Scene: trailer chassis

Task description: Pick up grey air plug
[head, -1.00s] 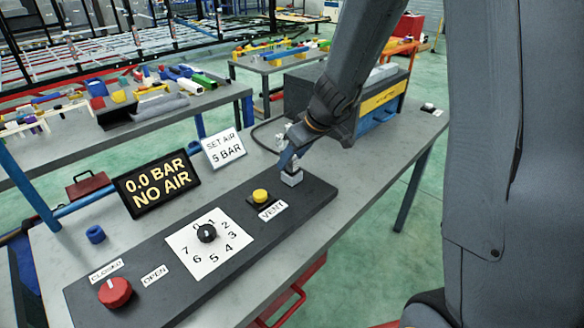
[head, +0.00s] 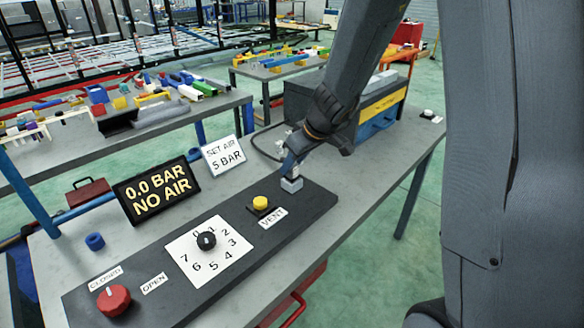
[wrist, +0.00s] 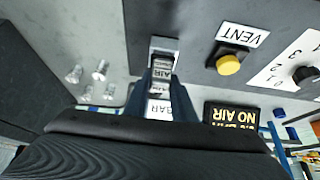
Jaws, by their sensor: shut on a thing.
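The grey air plug (wrist: 162,73), with an "AIR" label, sits between my fingers in the wrist view. It stands at a small grey block (head: 291,184) at the far end of the dark control panel; the block also shows in the wrist view (wrist: 163,45). My gripper (head: 291,168) reaches down over the block and is shut on the plug; its fingers show in the wrist view (wrist: 160,82). In the head view the fingers mostly hide the plug. I cannot tell how deeply it sits in the block.
The panel (head: 325,200) carries a yellow vent button (head: 260,202), a numbered dial (head: 206,240) and a red knob (head: 113,299). A "0.0 BAR NO AIR" display (head: 156,190) and a "SET AIR 5 BAR" sign (head: 224,154) stand behind. A toolbox (head: 380,110) stands beyond my gripper.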

